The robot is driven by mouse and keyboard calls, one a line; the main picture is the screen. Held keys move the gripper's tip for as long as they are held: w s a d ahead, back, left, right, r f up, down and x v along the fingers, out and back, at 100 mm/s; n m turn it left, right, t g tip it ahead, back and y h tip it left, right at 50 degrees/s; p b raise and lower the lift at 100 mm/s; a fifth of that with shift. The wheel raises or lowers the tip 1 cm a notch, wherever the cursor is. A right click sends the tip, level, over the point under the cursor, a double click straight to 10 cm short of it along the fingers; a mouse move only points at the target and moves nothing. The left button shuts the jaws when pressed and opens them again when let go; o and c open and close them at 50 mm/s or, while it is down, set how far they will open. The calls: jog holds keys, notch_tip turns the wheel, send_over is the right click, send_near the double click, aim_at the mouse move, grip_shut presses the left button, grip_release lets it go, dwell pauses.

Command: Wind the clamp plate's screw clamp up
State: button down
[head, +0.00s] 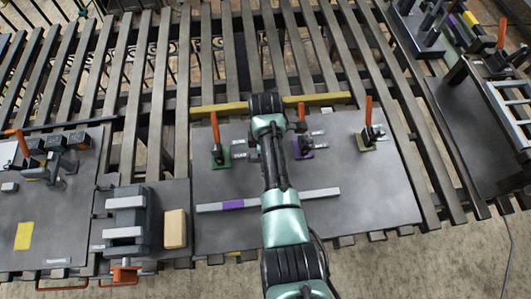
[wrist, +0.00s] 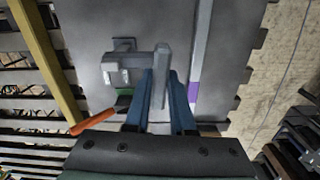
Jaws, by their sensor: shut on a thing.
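The screw clamp (wrist: 118,66) is a grey block with an arm reaching right to a grey upright bar (wrist: 163,60), seen in the wrist view. My gripper (wrist: 160,76) has its two blue fingers shut on that bar. Where the bar passes between the fingers is partly hidden. A green patch and an orange lever (wrist: 92,122) lie close to the left finger. The clamp plate (head: 370,195) is the dark plate in the head view. There my own arm covers the gripper and most of the screw clamp.
Orange-levered clamps with green (head: 220,158), purple (head: 304,147) and yellow (head: 367,142) bases stand on the plate. A grey bar with a purple patch (head: 233,204) lies nearer. A yellow strip (head: 220,109) runs behind. A vise (head: 125,220) and wood block (head: 175,229) stand left.

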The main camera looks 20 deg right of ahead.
jog(key=shift+s+f+n, duration=0.1)
jog(key=shift+f+n, duration=0.05)
jog(key=shift+n, duration=1.15)
jog(key=c, duration=0.8)
grip_release()
jog(key=shift+o, duration=0.2)
notch_tip(320, 180, up, 13)
jog(key=b, duration=0.2)
